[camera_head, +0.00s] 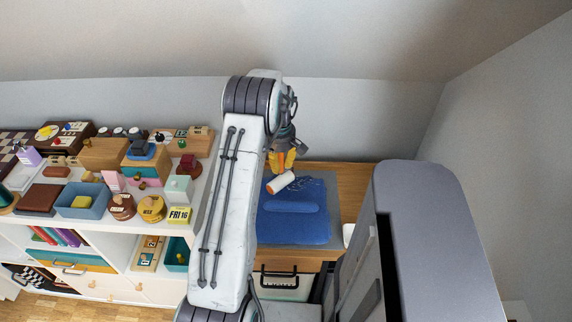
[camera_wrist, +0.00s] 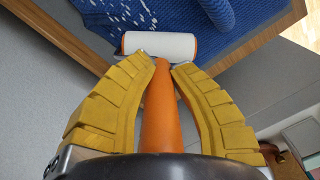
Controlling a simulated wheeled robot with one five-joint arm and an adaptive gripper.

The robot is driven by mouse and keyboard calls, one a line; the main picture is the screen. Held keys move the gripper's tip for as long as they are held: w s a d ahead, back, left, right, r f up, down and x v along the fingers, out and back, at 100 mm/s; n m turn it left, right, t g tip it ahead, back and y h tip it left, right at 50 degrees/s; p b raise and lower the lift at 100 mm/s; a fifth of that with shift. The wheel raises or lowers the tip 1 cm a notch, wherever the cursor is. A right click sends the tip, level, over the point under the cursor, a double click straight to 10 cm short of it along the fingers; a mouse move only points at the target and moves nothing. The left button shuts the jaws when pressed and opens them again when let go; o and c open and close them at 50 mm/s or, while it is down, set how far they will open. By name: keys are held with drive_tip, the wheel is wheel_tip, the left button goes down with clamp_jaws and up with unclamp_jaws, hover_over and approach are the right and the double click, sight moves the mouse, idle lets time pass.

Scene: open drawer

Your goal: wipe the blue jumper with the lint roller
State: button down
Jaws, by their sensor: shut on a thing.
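The blue jumper (camera_head: 297,228) lies folded on a grey mat on a wooden-topped cabinet, right of my arm in the head view. In the wrist view its knitted fabric (camera_wrist: 238,38) fills the top. The lint roller has a white roll (camera_head: 280,182) with orange ends. Its orange handle (camera_wrist: 161,115) runs between the yellow fingers of my gripper (camera_wrist: 166,66), which is shut on it. In the head view my gripper (camera_head: 284,162) is over the jumper's far part, with the roll below it. I cannot tell whether the roll touches the jumper.
A wall stands behind the wooden cabinet top (camera_head: 349,183). A drawer (camera_head: 285,283) is under the jumper.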

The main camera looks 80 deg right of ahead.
drive_tip(key=shift+w, duration=0.3)
drive_tip(key=shift+d+p, duration=0.35)
drive_tip(key=shift+d, duration=0.3)
drive_tip(key=s, duration=1.2)
drive_tip(key=shift+s+d+p, duration=0.25)
drive_tip(key=shift+d+p, duration=0.15)
drive_tip(key=shift+p, duration=0.05)
idle(0.5)
drive_tip(key=shift+w, duration=0.1)
drive_tip(key=shift+w+a+b, duration=0.15)
drive_tip(key=shift+w+b, duration=0.2)
drive_tip(key=shift+w, duration=1.7)
drive_tip(key=shift+w+a+b, duration=0.15)
drive_tip(key=shift+w+b, duration=0.25)
drive_tip(key=shift+w, duration=1.7)
drive_tip(key=shift+w+a+b, duration=0.15)
drive_tip(key=shift+w+b, duration=0.2)
drive_tip(key=shift+w, duration=1.7)
wheel_tip(320, 180, up, 6)
drive_tip(key=p, duration=0.4)
